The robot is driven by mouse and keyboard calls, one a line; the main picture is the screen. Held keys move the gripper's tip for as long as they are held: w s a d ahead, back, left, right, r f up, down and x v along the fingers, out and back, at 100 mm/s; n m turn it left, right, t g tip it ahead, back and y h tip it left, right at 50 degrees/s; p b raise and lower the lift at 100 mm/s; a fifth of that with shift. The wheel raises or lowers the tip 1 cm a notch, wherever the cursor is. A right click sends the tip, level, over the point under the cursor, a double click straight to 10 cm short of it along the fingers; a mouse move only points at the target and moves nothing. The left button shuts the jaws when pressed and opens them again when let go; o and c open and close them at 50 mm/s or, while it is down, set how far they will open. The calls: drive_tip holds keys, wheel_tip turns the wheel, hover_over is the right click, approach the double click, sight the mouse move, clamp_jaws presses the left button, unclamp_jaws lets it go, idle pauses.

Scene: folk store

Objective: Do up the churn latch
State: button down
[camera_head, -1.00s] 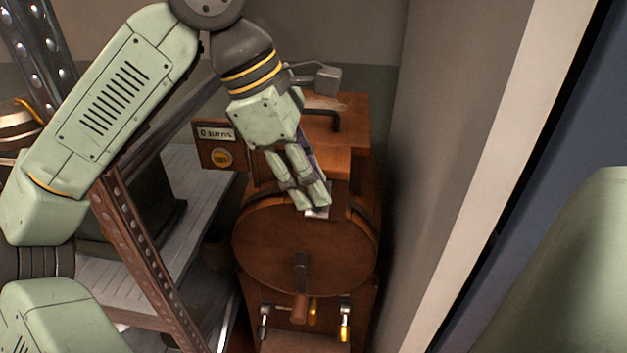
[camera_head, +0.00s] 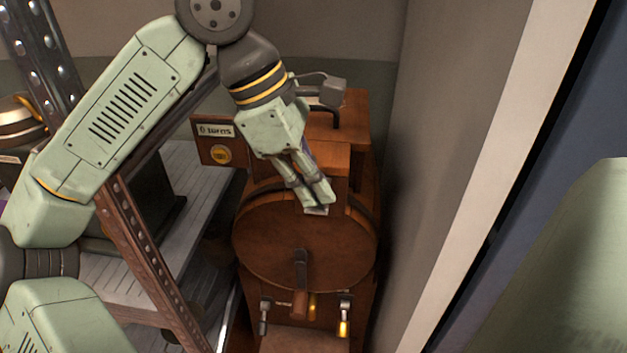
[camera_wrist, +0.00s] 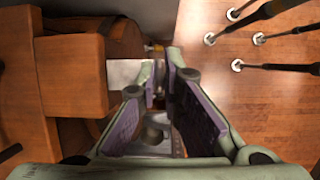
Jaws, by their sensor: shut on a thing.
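The wooden churn (camera_head: 275,245) stands by the right wall, its round front facing me with a crank in the middle. The small pale metal churn latch (camera_head: 316,211) is at the top of the round front, just under the lid block. My gripper (camera_head: 320,202) points down at it, fingertips shut on the latch. In the wrist view a pale plate (camera_wrist: 124,73) shows beside my fingertips (camera_wrist: 163,68), against the churn's wood. My fingers hide most of the latch, so its exact position is unclear.
A "0 turns" sign box (camera_head: 219,140) is left of the churn. A metal shelf rack (camera_head: 150,255) stands close on the left; the wall (camera_head: 440,130) is close on the right.

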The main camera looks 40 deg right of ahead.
sight(320, 212)
drive_tip(key=shift+f+b, duration=0.2)
drive_tip(key=shift+b, duration=0.15)
drive_tip(key=b, duration=0.2)
drive_tip(key=f+t+h+b, duration=0.1)
drive_tip(key=b, duration=0.1)
drive_tip(key=f+h+b, duration=0.1)
drive_tip(key=b, duration=0.1)
drive_tip(key=shift+s+a+f+m+t, duration=0.25)
drive_tip(key=shift+s+a+m+t, duration=0.05)
drive_tip(key=shift+a+t, duration=0.1)
drive_tip(key=f+m+t+h+b, duration=0.1)
drive_tip(key=f+t+h+b, duration=0.1)
drive_tip(key=b, duration=0.6)
drive_tip(key=f+m+t+h+b, duration=0.1)
drive_tip(key=h+b, duration=0.3)
drive_tip(key=b, duration=0.4)
drive_tip(key=w+d+f+m+t+h+b, duration=0.1)
drive_tip(key=f+t+h+b, duration=0.1)
drive_tip(key=b, duration=0.5)
drive_tip(key=shift+d+f+t+h+b, duration=0.1)
drive_tip(key=shift+f+t+h+b, duration=0.35)
drive_tip(key=shift+h, duration=0.35)
drive_tip(key=shift+r, duration=0.1)
drive_tip(key=c, duration=1.8)
unclamp_jaws()
drive_tip(key=shift+r, duration=0.1)
drive_tip(key=shift+o, duration=0.2)
